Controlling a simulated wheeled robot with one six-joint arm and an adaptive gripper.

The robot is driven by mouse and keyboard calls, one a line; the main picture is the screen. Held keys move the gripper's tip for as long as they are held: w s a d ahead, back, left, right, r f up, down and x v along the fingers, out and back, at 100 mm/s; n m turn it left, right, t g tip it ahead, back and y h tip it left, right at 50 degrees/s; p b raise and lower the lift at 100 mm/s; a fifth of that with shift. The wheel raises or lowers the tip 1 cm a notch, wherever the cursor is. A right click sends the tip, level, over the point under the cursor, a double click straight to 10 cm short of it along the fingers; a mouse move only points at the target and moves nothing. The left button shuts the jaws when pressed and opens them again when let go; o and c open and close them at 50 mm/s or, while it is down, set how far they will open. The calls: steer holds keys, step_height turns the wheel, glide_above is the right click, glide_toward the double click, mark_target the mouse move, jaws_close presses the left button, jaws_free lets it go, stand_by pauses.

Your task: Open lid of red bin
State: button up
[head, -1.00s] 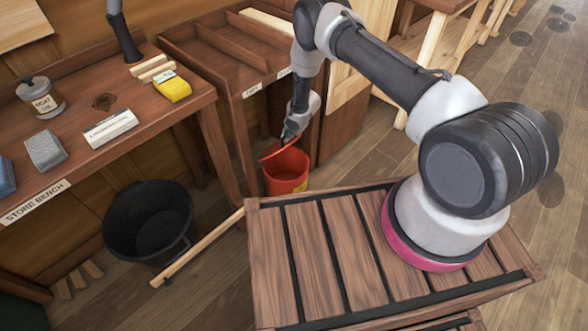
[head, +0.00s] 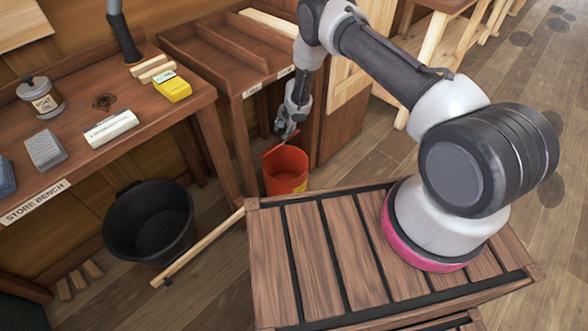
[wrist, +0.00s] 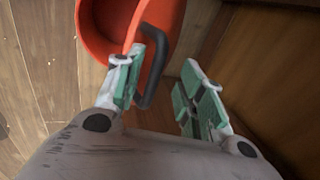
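The red bin (head: 287,174) stands on the floor below the shelf unit, with a yellow label low on its side. In the wrist view, the bin (wrist: 88,32) appears at the top left and I see into its red hollow. A dark curved handle (wrist: 151,85) shows beside the left finger, on the inner side. My gripper (head: 286,132) is just above the bin's rim. In the wrist view, my gripper (wrist: 168,72) has its fingers apart, with a gap between the handle and the right finger. The lid's exact angle is hard to tell.
A black bucket (head: 150,225) stands left of the bin, with a wooden bar (head: 200,248) in front of it. The store bench (head: 60,150) is at left. The tray-topped cabinet (head: 215,50) is close behind the bin. My slatted deck is in front.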

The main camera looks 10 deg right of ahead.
steer(key=shift+r, duration=0.1)
stand_by(0.4)
steer(key=v, duration=0.6)
steer(key=shift+s+r, duration=0.2)
steer(key=shift+r, duration=0.15)
steer(key=shift+d, duration=0.1)
